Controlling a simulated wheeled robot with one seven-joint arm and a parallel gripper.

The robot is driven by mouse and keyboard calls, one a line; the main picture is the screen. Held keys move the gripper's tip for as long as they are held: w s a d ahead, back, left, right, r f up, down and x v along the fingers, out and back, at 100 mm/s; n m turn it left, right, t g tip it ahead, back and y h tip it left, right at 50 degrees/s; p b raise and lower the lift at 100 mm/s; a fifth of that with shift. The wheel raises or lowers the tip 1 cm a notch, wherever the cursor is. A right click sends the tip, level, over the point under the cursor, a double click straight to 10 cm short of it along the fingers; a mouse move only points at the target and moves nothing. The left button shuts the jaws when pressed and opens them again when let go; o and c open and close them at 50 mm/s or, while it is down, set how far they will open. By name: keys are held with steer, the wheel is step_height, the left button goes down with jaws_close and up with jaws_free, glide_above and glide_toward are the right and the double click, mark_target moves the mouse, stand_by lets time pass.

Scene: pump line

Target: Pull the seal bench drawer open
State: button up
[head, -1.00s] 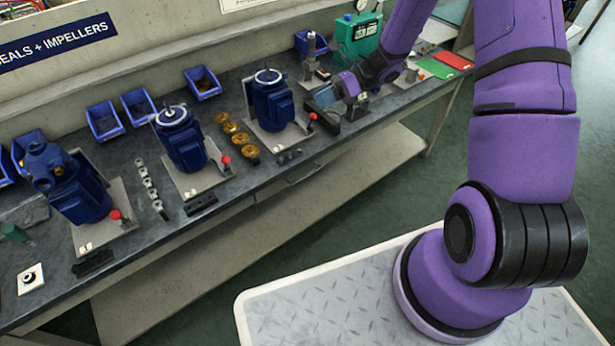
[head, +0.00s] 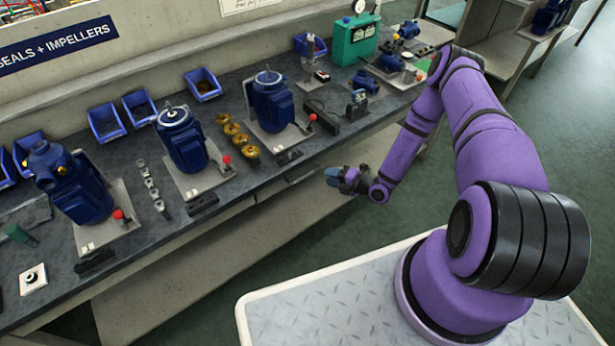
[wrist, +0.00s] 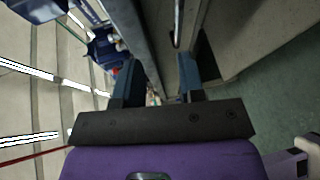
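The seal bench (head: 232,200) runs along the left and middle of the head view, with a drawer front (head: 273,196) under its top edge. The drawer looks flush with the bench; its dark handle is partly hidden beside my gripper. In the wrist view a thin bar-like handle (wrist: 178,24) shows ahead, beyond the right finger. My gripper (head: 333,176) is out in front of the bench edge, just right of the drawer, apart from it. In the wrist view its two blue fingers (wrist: 159,66) are spread with nothing between them.
Blue pumps (head: 183,145) on plates, brass impellers (head: 238,136), blue bins (head: 202,84) and a green test unit (head: 356,42) stand on the bench top. A lower shelf (head: 215,255) lies beneath. The floor (head: 440,195) right of my gripper is clear.

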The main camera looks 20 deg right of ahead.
mark_target(307, 175)
steer(key=shift+m+h, duration=0.4)
steer(key=shift+m, duration=0.4)
steer(key=x, duration=0.3)
steer(key=f+x, duration=0.1)
steer(key=x, duration=0.3)
steer(key=f+x, duration=0.1)
steer(key=x, duration=0.2)
steer(key=shift+s+a+f, duration=0.15)
steer(key=shift+s+a, duration=0.05)
steer(key=shift+a, duration=0.05)
jaws_close()
